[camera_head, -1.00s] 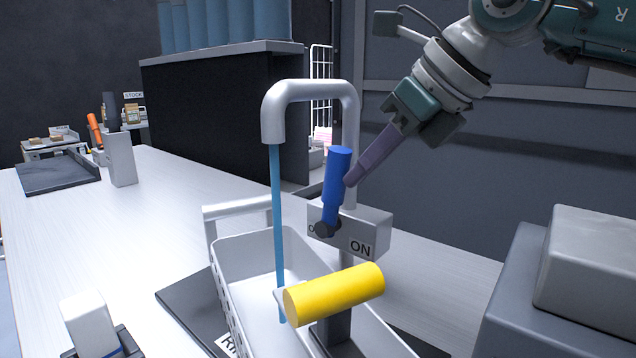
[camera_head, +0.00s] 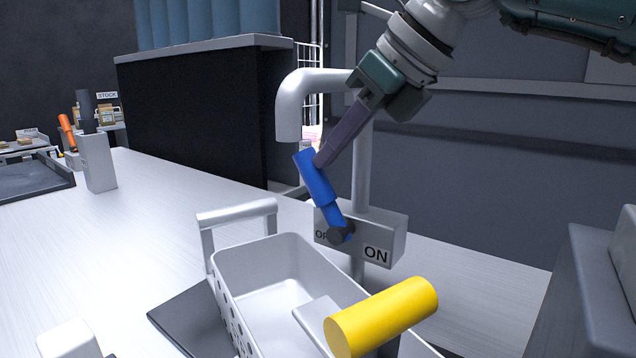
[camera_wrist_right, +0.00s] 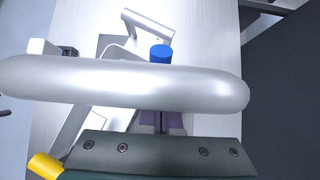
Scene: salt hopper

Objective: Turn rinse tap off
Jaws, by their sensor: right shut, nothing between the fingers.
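The rinse tap is a grey curved spout (camera_head: 291,106) on a post with a box (camera_head: 385,226) marked ON at its right side. Its blue lever (camera_head: 316,178) leans up and left from the dark pivot, over the partly hidden left label. No water stream shows under the spout. My right gripper (camera_head: 322,160) is shut and empty, its fingertips touching or very close to the lever's upper right side. In the right wrist view the spout (camera_wrist_right: 125,84) crosses in front, and the lever's blue top (camera_wrist_right: 160,53) shows beyond it. My left gripper is not in view.
A white perforated basket (camera_head: 262,262) with a grey handle stands below the tap. A yellow cylinder (camera_head: 382,316) sticks out over its right side. Grey blocks (camera_head: 590,290) stand at the right. The white counter (camera_head: 150,220) is mostly clear at left.

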